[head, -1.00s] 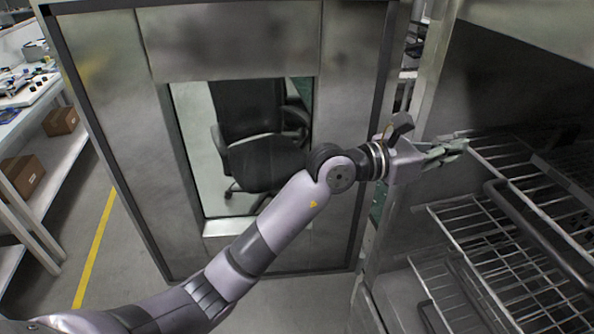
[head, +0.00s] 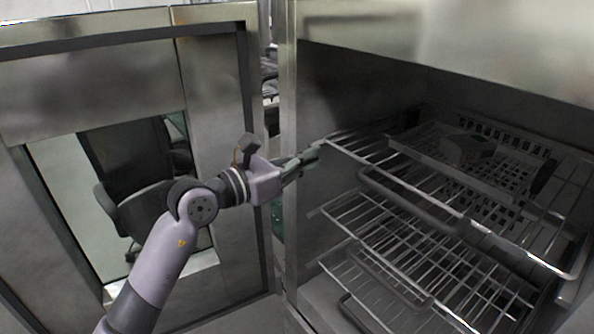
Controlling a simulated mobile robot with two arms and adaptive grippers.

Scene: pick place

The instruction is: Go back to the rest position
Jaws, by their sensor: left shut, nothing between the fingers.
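My left gripper (head: 312,154) shows in the middle of the head view, at the end of my left arm. Its greenish fingers are shut with nothing between them. It points right, toward the open front of a metal cabinet, close to the left end of the upper wire rack (head: 400,172). I cannot tell whether the fingertips touch the rack. My right gripper is not in view.
The open door (head: 90,90) with a window stands left, behind my arm; a dark chair (head: 140,205) shows through it. In the cabinet, a basket tray (head: 450,175) holding a dark grey object (head: 468,148) sits on the upper rack. Lower wire racks (head: 420,235) lie below.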

